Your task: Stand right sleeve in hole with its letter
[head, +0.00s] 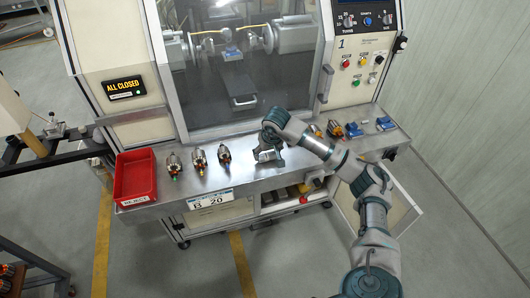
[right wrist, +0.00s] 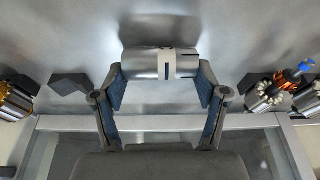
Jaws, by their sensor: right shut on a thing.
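A silver metal sleeve (right wrist: 160,64) with a pale band and a dark mark lies sideways between the fingers of my right gripper (right wrist: 161,92). The blue-padded fingers close on its two ends, over the grey metal shelf. I cannot read the mark as a letter. In the head view the sleeve (head: 267,155) shows under my right gripper (head: 269,143), near the middle of the shelf in front of the machine. I cannot tell whether it touches the shelf. No hole with a letter can be made out. My left gripper is not in view.
A red reject bin (head: 135,178) stands at the shelf's left end. Small blue pieces (head: 385,123) lie far right. Dark angled blocks (right wrist: 70,83) flank the sleeve.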

